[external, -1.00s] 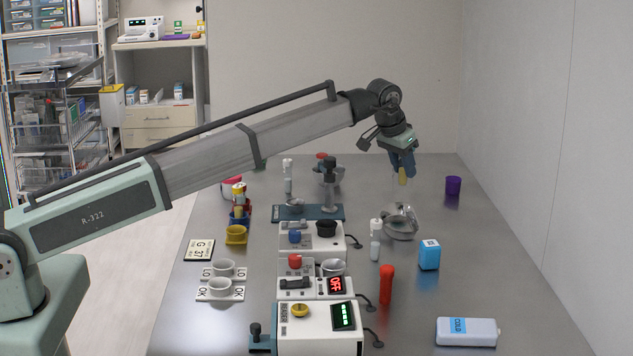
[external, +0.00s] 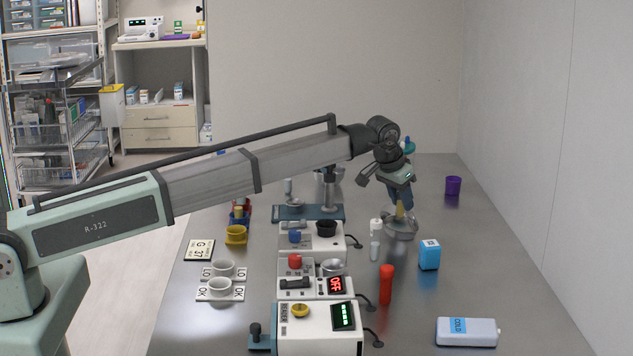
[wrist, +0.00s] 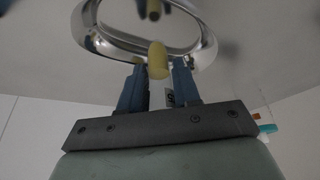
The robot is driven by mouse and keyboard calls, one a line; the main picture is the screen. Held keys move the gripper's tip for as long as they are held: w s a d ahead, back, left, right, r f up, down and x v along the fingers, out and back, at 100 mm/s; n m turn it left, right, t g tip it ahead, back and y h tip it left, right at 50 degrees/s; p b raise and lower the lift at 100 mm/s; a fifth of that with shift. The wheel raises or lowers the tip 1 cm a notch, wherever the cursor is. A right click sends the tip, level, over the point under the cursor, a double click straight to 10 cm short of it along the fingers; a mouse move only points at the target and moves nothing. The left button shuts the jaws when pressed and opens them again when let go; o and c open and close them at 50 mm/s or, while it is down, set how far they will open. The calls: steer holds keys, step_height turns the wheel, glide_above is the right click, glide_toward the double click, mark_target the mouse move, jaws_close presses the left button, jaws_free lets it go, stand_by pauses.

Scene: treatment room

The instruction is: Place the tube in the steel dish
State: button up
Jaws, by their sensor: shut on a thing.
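The tube (external: 400,209) shows as a short yellow piece below my gripper (external: 400,203) in the external view. In the wrist view its yellow end (wrist: 158,60) stands out beyond the two blue fingers (wrist: 158,88), with a pale part between them. My gripper is shut on it. The shiny round steel dish (external: 401,234) stands on the table right under the gripper.
A small white-capped vial (external: 375,250), a blue box (external: 429,255) and a red tube-like object (external: 386,284) stand in front of the dish. White devices (external: 315,240) are to the left. A purple cup (external: 453,186) is behind right.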

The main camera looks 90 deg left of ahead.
steer(key=shift+f, duration=1)
steer(key=o, duration=1.1)
steer(key=shift+r, duration=0.15)
steer(key=shift+r, duration=3.4)
